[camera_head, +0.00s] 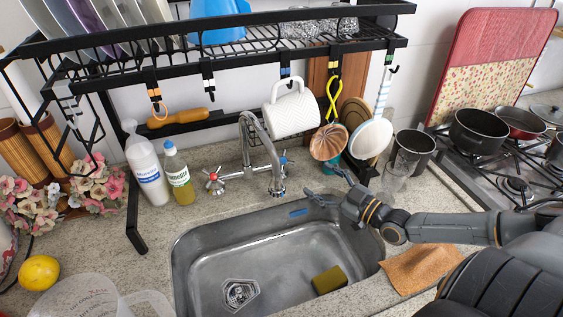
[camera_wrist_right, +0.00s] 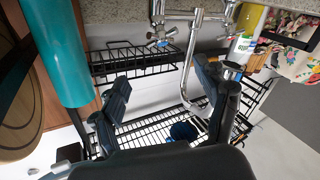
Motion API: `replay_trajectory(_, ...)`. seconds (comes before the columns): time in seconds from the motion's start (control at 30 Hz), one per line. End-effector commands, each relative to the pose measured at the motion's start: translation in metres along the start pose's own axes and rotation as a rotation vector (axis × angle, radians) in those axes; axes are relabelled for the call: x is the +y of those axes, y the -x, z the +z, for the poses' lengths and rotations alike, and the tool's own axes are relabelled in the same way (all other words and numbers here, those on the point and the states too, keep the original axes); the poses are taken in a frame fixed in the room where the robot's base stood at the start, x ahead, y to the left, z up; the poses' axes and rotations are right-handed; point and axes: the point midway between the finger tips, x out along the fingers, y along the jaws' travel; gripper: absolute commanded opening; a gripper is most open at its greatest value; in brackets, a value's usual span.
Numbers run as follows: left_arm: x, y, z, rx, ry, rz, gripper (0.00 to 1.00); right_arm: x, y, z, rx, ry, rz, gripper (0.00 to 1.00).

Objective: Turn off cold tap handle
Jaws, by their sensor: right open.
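The chrome tap (camera_head: 248,150) stands behind the sink, with a high curved spout. Its cold handle (camera_head: 283,161), marked blue, is on the right side, and its hot handle (camera_head: 213,183), marked red, is on the left. My right gripper (camera_head: 324,182) is open and empty, over the sink's back right edge. Its fingers point left towards the cold handle, with a gap between. In the right wrist view, which looks upside down, the cold handle (camera_wrist_right: 162,41) shows beyond the open fingers, and the tap (camera_wrist_right: 190,60) also shows. My left gripper is not in view.
A black rack (camera_head: 230,50) spans above the sink, with a hanging white mug (camera_head: 291,110) and utensils. A metal cup (camera_head: 411,150) stands right of my gripper. Bottles (camera_head: 178,175) stand left of the tap. The sink (camera_head: 270,258) holds a sponge (camera_head: 329,280).

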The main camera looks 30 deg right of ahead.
Motion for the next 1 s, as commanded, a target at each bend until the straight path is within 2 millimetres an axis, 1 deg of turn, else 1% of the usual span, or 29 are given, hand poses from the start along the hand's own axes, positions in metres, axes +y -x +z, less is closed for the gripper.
replay_trajectory(0.03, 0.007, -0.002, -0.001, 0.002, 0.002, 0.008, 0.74, 0.0, -0.006, 0.0, 0.004, -0.001, 0.003, 0.74)
replay_trajectory(0.1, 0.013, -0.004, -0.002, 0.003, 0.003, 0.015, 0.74, 0.0, -0.015, 0.0, 0.005, -0.001, 0.004, 0.74)
replay_trajectory(0.2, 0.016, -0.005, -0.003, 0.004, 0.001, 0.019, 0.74, 0.0, -0.031, -0.001, 0.005, -0.001, 0.004, 0.74)
replay_trajectory(0.7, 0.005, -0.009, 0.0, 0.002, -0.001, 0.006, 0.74, 0.0, -0.109, -0.001, 0.004, 0.0, 0.002, 0.74)
replay_trajectory(0.83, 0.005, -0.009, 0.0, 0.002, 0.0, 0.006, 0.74, 0.0, -0.122, -0.001, 0.001, 0.0, 0.001, 0.74)
replay_trajectory(1.0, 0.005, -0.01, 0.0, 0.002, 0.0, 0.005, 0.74, -0.001, -0.131, 0.0, 0.0, 0.0, 0.0, 0.74)
